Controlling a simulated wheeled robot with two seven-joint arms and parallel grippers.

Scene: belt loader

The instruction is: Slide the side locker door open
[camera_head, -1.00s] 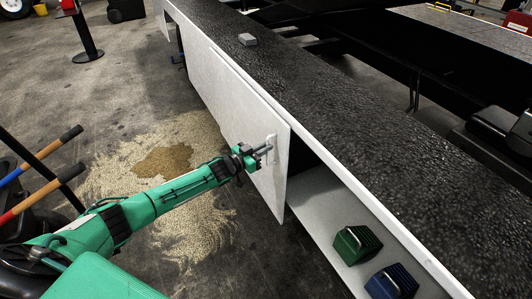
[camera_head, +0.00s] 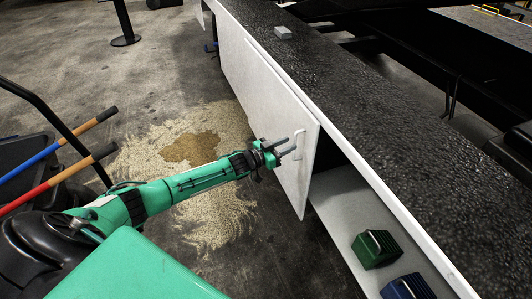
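The side locker door (camera_head: 265,110) is a flat white panel on the side of the belt loader. It stands partly slid to the left, and the locker interior (camera_head: 345,205) shows to the right of its edge. A pale U-shaped handle (camera_head: 299,145) is on the door near its right edge. My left gripper (camera_head: 288,147) is at the handle, with its two fingers apart and pointing at it. The fingertips are close to the handle's left side; I cannot tell whether they touch it. My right gripper is not in view.
A green block (camera_head: 376,249) and a blue block (camera_head: 405,287) with handles lie in the locker. A black belt (camera_head: 370,95) runs above, with a grey block (camera_head: 283,32) on it. Long-handled tools (camera_head: 70,140) stand at the left. Sandy spill (camera_head: 190,150) covers some floor.

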